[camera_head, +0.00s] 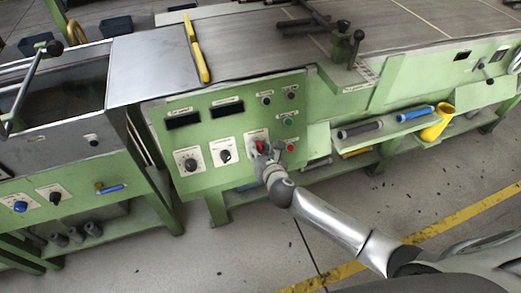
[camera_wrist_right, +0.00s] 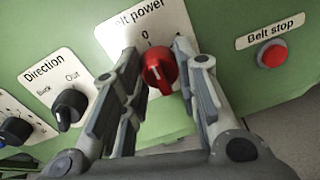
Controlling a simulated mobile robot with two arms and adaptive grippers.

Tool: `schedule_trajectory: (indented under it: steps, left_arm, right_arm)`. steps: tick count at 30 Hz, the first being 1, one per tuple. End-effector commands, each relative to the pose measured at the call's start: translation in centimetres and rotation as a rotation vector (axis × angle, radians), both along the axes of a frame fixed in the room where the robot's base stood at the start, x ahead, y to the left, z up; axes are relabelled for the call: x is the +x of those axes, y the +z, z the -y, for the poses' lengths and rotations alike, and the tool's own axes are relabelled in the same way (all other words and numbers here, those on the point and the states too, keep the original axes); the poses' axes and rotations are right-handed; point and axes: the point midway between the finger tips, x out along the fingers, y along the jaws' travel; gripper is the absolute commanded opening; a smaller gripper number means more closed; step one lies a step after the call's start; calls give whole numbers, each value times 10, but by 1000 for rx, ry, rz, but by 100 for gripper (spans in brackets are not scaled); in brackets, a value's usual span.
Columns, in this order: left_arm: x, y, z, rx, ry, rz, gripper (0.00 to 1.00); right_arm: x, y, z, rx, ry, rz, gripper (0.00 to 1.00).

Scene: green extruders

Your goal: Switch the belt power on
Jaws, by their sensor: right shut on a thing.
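The red belt power knob (camera_wrist_right: 160,72) sits on a white plate (camera_wrist_right: 125,32) with the label "Belt power" and a 0 above the knob. It also shows as a small red spot in the head view (camera_head: 260,145), partly covered by my gripper. My right gripper (camera_wrist_right: 158,58) has its fingers on either side of the knob and is shut on it. The knob's white mark seems to point up, roughly toward the 0. Other markings on the plate are hidden by the fingers. My left gripper is not in view.
The black Direction knob (camera_wrist_right: 70,108) is left of the gripper. The red Belt stop button (camera_wrist_right: 271,55) is to the right. The green panel (camera_head: 235,110) also carries dark displays and a green button (camera_head: 289,122). Open floor (camera_head: 230,255) lies in front.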

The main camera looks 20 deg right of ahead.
Motion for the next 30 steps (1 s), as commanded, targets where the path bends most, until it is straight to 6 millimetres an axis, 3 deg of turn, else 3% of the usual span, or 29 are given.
schedule_trajectory:
  steps: [8,30]
  left_arm:
    - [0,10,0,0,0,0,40]
    - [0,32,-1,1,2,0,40]
  right_arm:
    - [-1,1,-1,131,-52,-6,5]
    - [0,2,-1,747,-298,-27,5]
